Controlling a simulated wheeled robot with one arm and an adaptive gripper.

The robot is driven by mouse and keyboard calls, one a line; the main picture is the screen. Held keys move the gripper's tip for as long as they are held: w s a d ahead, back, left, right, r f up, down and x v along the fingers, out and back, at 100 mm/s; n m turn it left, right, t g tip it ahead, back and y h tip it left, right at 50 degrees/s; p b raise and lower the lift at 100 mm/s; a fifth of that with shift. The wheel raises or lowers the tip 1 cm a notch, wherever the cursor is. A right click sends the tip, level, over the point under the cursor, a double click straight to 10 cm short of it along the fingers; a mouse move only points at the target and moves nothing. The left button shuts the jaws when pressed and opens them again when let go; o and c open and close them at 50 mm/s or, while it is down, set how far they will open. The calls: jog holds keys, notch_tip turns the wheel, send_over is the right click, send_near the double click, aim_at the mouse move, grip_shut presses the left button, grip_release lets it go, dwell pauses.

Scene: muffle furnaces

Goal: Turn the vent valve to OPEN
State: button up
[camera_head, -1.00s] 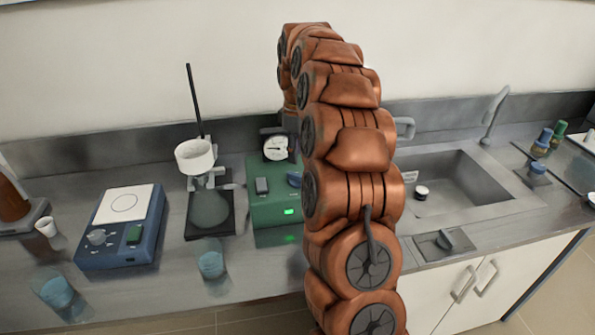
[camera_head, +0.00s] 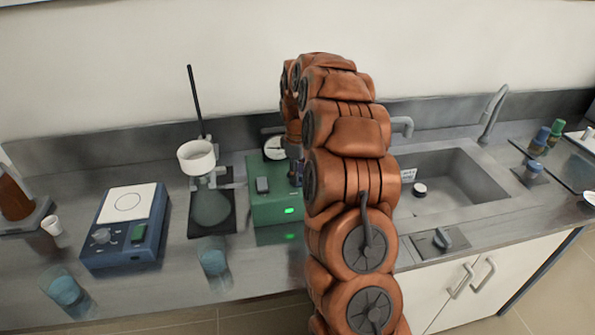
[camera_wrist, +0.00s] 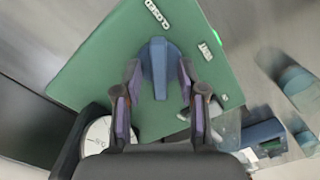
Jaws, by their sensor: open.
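The green box (camera_head: 275,208) stands on the counter beside my arm in the head view, with a lit green indicator on its front. In the wrist view the box's green top (camera_wrist: 95,70) fills the middle. A blue vent valve handle (camera_wrist: 158,62) is on it. A label reading CLOSED lies at the handle's upper left, and a smaller label, hard to read, lies to its right. My gripper (camera_wrist: 158,80) is open, one finger on each side of the handle; I cannot tell whether they touch it. In the head view my arm hides most of the gripper and handle.
A round gauge (camera_head: 274,148) stands behind the box and shows in the wrist view (camera_wrist: 97,137). A stand with a white ring (camera_head: 197,157) and a blue hotplate (camera_head: 127,228) are left. Glass beakers (camera_head: 213,258) are in front. A sink (camera_head: 445,180) is right.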

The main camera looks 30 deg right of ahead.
grip_shut()
dwell(0.3)
jog(key=shift+f+m+b, duration=0.1)
jog(key=shift+m+b, duration=0.2)
jog(key=shift+b, duration=0.25)
jog(key=shift+w+d+f+m+b, duration=0.1)
jog(key=shift+m+b, duration=0.5)
jog(key=shift+b, duration=0.25)
jog(key=m+b, duration=0.2)
jog(key=b, duration=0.1)
jog(key=shift+m, duration=0.3)
jog(key=m+b, duration=0.4)
jog(key=shift+m, duration=0.3)
jog(key=shift+r+m+b, duration=0.25)
jog(key=shift+m+b, duration=0.15)
jog(key=shift+m, duration=0.4)
